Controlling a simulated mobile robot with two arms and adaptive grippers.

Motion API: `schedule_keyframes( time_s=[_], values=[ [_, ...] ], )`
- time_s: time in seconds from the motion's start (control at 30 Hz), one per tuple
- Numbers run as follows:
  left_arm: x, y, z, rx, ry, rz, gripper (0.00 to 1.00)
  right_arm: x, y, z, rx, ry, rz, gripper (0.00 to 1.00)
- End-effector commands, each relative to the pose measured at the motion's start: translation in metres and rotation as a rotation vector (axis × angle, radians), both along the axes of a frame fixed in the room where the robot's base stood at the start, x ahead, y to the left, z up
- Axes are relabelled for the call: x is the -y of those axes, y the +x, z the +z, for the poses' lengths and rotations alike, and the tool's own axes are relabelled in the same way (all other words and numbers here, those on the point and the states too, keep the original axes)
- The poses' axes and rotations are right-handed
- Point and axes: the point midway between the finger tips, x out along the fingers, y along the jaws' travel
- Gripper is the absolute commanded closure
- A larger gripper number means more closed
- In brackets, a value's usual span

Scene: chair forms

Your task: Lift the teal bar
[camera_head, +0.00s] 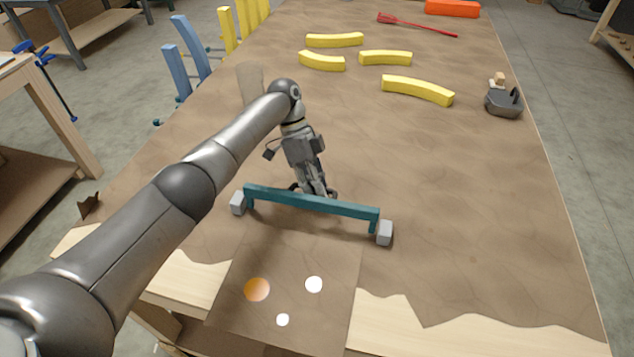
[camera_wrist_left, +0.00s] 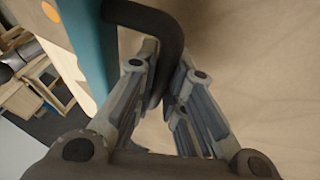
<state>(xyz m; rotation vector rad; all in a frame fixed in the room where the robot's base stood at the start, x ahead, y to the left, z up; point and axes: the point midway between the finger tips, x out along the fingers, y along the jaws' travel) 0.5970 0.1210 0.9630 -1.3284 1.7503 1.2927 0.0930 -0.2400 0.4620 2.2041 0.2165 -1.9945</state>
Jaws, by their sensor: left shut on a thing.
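The teal bar (camera_head: 312,203) lies crosswise near the table's front, with short legs turned down at both ends. It also shows in the left wrist view (camera_wrist_left: 92,45), where a dark curved handle (camera_wrist_left: 172,30) stands out from its side. My left gripper (camera_head: 318,190) is at the bar's far side, near its middle. In the left wrist view its fingers (camera_wrist_left: 160,85) are shut on the dark handle. Grey blocks, left (camera_head: 238,203) and right (camera_head: 384,232), sit beside the bar's ends. I cannot tell whether the bar's legs touch the table. My right gripper is not in view.
The brown-covered table (camera_head: 480,220) is clear at the right. Several yellow curved pieces (camera_head: 417,90) lie farther back, with a dark grey tool (camera_head: 503,102) to their right. Blue slats (camera_head: 190,45) stand at the left edge. A panel with round spots (camera_head: 285,270) is in front of the bar.

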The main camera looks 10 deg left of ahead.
Motion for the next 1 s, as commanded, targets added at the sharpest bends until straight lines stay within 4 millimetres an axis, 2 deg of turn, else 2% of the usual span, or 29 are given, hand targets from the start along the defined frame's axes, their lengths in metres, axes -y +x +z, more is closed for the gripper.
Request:
schedule_keyframes(
  time_s=[0.23, 0.57, 0.6, 0.77, 1.0],
  values=[
    [0.0002, -0.0031, -0.0010, -0.028, 0.001, 0.003, 1.00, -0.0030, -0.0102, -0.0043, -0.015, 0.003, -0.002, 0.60],
    [0.0000, -0.0039, -0.0019, -0.031, 0.001, 0.002, 1.00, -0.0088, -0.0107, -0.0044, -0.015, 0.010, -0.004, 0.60],
    [-0.0001, -0.0039, -0.0020, -0.032, 0.001, 0.003, 0.87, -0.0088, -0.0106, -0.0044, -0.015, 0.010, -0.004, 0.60],
    [-0.0001, -0.0043, -0.0023, -0.032, 0.002, 0.002, 0.67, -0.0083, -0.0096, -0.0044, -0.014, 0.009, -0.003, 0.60],
    [-0.0001, -0.0045, -0.0023, -0.033, 0.002, 0.001, 0.67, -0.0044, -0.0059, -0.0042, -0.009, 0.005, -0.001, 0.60]
  ],
)
